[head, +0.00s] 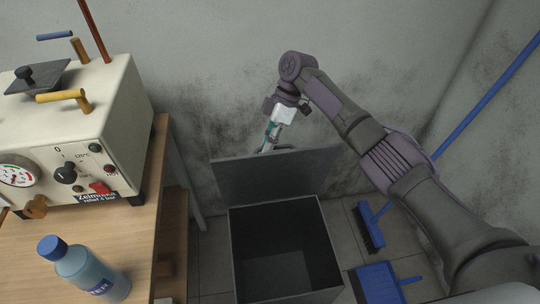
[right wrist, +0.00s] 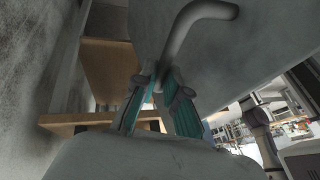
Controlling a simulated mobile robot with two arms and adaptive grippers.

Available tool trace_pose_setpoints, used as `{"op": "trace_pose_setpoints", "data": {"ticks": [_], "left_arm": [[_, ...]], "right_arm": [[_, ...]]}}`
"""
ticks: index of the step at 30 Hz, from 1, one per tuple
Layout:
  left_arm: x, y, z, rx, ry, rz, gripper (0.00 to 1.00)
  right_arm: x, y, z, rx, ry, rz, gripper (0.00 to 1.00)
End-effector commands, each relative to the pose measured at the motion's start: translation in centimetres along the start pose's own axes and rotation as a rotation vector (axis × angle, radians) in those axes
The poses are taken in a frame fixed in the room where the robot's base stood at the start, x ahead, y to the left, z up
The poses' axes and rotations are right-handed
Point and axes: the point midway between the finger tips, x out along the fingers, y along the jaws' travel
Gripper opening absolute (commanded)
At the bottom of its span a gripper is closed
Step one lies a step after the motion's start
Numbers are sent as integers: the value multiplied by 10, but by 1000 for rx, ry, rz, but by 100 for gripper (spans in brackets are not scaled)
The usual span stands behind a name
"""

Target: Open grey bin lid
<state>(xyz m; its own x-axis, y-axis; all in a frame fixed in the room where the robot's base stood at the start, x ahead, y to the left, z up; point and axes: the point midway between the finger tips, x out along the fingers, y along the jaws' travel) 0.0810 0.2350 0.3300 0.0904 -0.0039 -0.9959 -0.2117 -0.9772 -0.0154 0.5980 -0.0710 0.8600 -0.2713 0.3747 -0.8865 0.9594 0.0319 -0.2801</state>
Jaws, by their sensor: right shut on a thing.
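The grey bin (head: 283,232) stands on the floor, and I look down into its dark, seemingly empty inside. Its lid (head: 275,177) is raised and stands steeply tilted at the bin's back edge, with its inner face towards the head camera. My right gripper (head: 268,144) is at the lid's top edge, on its far side. In the right wrist view, the teal-padded fingers (right wrist: 158,84) are shut on the bent grey lid handle (right wrist: 205,12), which stands out from the lid's surface (right wrist: 250,55). My left gripper is not in view.
A wooden table (head: 150,215) stands left of the bin with a cream machine (head: 110,130) and a blue-capped bottle (head: 85,268) on it. A blue broom (head: 370,225) and dustpan (head: 378,284) are right of the bin. The stained wall is close behind my right gripper.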

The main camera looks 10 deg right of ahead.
Motion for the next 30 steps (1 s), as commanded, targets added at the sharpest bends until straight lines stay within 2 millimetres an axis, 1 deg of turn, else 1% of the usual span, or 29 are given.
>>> {"op": "trace_pose_setpoints", "data": {"ticks": [1,9,23,24,26,27,28,29,30], "left_arm": [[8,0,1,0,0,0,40],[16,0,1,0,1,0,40],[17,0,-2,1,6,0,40],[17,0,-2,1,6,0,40],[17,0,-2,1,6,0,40],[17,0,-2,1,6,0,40],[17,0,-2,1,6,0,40],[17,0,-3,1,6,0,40],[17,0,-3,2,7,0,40]], "right_arm": [[11,4,6,13,-11,-17,0],[7,10,5,25,-11,-48,0],[5,11,5,29,-11,-54,0],[5,11,5,29,-11,-54,13],[5,11,5,29,-10,-54,23],[4,11,4,28,-9,-54,30],[4,11,4,28,-8,-53,35],[3,10,4,27,-8,-53,37],[3,10,3,27,-7,-52,37]]}}
